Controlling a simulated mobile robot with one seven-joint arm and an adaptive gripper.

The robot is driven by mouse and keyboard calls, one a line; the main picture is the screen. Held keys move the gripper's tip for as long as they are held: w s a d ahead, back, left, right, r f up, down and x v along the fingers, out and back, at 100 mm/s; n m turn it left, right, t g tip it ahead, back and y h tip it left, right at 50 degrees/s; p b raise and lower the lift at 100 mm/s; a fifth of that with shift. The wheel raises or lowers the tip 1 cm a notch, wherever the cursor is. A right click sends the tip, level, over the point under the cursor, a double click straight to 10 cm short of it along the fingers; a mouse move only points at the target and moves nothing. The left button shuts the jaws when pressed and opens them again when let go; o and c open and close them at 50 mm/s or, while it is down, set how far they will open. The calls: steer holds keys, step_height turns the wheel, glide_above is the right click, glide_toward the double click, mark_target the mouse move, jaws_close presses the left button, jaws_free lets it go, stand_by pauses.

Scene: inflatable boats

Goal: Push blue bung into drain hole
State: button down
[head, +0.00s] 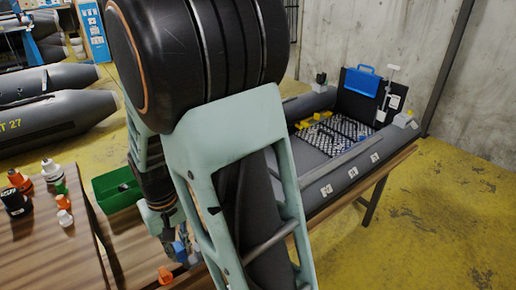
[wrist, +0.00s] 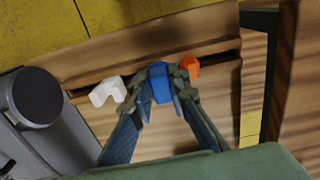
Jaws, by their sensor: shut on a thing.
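The blue bung (wrist: 160,82) is between my fingertips in the wrist view, and my gripper (wrist: 161,94) is shut on it. A small blue patch of it also shows below my gripper in the head view (head: 180,251). The bung is over or in a dark slot in a wooden surface; I cannot tell whether it touches the wood. The grey inflatable boat (head: 335,172) lies on a table at the right, with a black transom (head: 357,92) at its far end. I cannot make out the drain hole.
A white piece (wrist: 108,91) and an orange piece (wrist: 190,67) sit close on either side of the bung. Several bottles (head: 50,172) stand on a wooden table at the left. A green crate (head: 115,190) is behind my arm. Yellow floor lies open at the right.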

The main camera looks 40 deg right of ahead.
steer(key=shift+w+r+p, duration=0.9)
steer(key=shift+p, duration=3.25)
steer(key=p, duration=0.4)
steer(key=shift+w, duration=0.15)
steer(key=p, duration=0.3)
steer(key=shift+f, duration=0.3)
